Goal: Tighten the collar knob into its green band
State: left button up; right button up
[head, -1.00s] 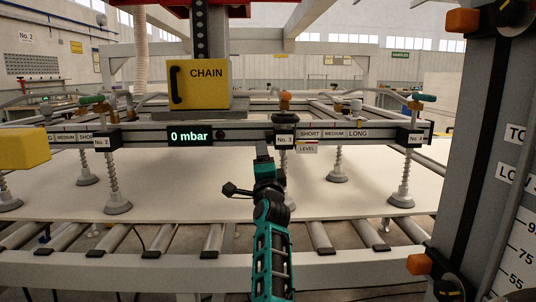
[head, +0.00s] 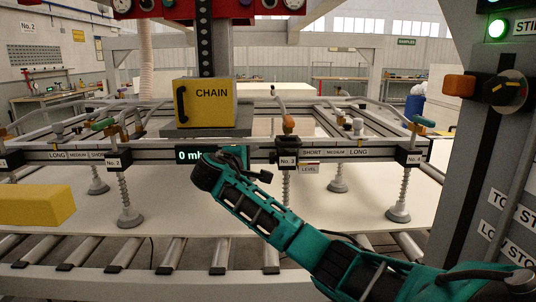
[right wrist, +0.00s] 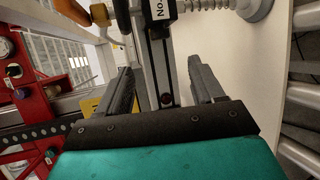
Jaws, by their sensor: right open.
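My right gripper (head: 205,172) is in front of the beam, just below the pressure display; its fingers are hard to make out in the head view. In the right wrist view its two dark fingers (right wrist: 163,72) are apart, with nothing held. A small dark red round knob (right wrist: 167,99) on the beam shows between them, apart from both. The No. 3 collar (head: 289,152) sits on the beam right of the gripper. I cannot tell which knob is the collar knob, and no green band can be made out. My left gripper is not in view.
The beam (head: 330,154) spans the view, with spring suction cups over a pale panel (head: 340,222) on rollers. A yellow CHAIN box (head: 206,103) stands above it. A yellow block (head: 35,205) is at left. A column (head: 480,150) with an orange-and-black rotary handle (head: 513,90) stands close at right.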

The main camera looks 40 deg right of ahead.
aim_at(273, 158)
jog(key=x, duration=1.2)
jog(key=shift+w+d+b, duration=0.2)
jog(key=shift+w+b, duration=0.05)
jog(key=shift+b, duration=0.2)
jog(key=shift+f, duration=0.1)
